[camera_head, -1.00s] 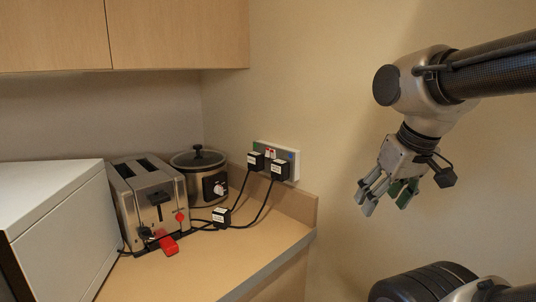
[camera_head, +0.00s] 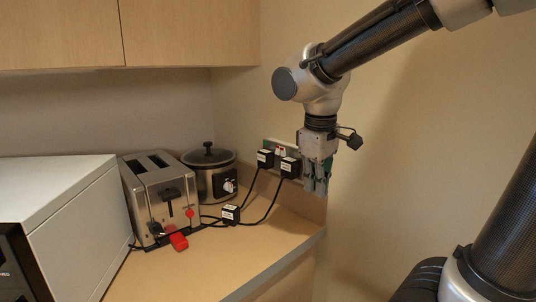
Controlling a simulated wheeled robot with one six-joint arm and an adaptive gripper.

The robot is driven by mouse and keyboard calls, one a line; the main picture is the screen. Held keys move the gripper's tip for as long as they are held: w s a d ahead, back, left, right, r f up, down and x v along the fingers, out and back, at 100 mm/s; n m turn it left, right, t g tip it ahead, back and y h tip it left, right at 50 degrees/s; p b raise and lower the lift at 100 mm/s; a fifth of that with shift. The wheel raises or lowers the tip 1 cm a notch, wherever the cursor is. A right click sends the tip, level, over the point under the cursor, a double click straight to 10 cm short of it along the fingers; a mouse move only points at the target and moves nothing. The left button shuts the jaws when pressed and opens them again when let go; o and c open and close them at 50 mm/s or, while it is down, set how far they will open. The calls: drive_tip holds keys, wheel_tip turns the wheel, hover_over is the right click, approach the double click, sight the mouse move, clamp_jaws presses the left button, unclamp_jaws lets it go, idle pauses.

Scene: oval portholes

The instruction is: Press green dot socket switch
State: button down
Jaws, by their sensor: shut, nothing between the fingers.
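The wall socket (camera_head: 270,143) is on the right-hand wall just above the counter. A small greenish patch shows at its upper left and a red spot near its middle. Two black plugs with white labels, a left plug (camera_head: 265,159) and a right plug (camera_head: 290,168), sit in it. My gripper (camera_head: 317,190) is shut and empty, fingers pointing down, just right of the right plug. It hides the socket's right end. I cannot tell whether it touches anything. The switches are too small to read clearly.
A toaster (camera_head: 150,192) with a red tag (camera_head: 177,238), a slow cooker (camera_head: 210,182) and a white appliance (camera_head: 72,215) stand left on the counter (camera_head: 245,262). A loose black plug (camera_head: 231,214) and cables lie there. The counter's front right is clear. Cabinets hang above.

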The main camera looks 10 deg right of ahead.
sight(277, 150)
drive_tip(key=w+a+r+n+t+h, duration=0.15)
drive_tip(key=w+a+n+h, duration=0.25)
drive_tip(key=w+a+n, duration=0.95)
wheel_tip(277, 150, up, 8)
drive_tip(key=w+a+n+h, duration=0.1)
drive_tip(key=w+n, duration=0.1)
drive_tip(key=n, duration=0.1)
drive_tip(key=shift+w+a+n+t+h, duration=0.2)
drive_tip(key=shift+w+n+t+h, duration=0.15)
drive_tip(key=shift+t, duration=0.1)
drive_tip(key=shift+f, duration=0.15)
drive_tip(key=w+d+r+x, duration=0.1)
drive_tip(key=d+x, duration=0.1)
drive_tip(key=x, duration=1)
drive_tip(key=shift+d, duration=0.2)
drive_tip(key=shift+w, duration=0.1)
